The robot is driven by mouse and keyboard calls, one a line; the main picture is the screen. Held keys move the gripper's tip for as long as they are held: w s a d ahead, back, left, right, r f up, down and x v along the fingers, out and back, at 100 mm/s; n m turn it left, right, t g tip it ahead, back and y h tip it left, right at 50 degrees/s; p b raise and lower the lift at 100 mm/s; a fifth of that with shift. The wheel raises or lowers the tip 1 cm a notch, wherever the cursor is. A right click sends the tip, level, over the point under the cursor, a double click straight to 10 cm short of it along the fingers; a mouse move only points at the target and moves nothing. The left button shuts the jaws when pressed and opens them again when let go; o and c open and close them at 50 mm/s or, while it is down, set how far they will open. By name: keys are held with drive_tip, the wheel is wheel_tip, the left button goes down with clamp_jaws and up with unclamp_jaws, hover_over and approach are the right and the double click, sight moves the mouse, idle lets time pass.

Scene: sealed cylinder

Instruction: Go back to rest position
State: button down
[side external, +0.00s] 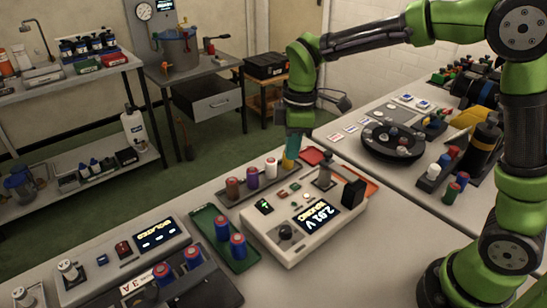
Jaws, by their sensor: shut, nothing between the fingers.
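My gripper (291,156) points down at the end of my green and black arm. It is shut and holds nothing that I can see. Its tip is low over the back of the bench, just right of a row of cylinders (252,178) and behind the white meter box (282,252). It is small here, and I cannot tell whether the tip touches anything. The meter box has a lit display reading "2.91 V".
A green tray (240,264) with red-topped blue cylinders stands left of the meter. A black clamp (353,193) and grey post (324,178) rise near my gripper. A round black carousel (375,148) stands on the right bench. Bare bench lies right of the meter.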

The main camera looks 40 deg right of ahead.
drive_tip(key=s+d+r+m+t, duration=0.2)
drive_tip(key=s+r+m+t, duration=0.1)
drive_tip(key=s+m, duration=0.4)
drive_tip(key=s+d+r+m+t+y, duration=0.1)
drive_tip(key=s+d+r+m+t, duration=0.2)
drive_tip(key=s+m, duration=0.5)
drive_tip(key=s+r, duration=0.1)
drive_tip(key=s, duration=0.1)
drive_tip(key=shift+s+d, duration=0.15)
drive_tip(key=shift+s, duration=0.15)
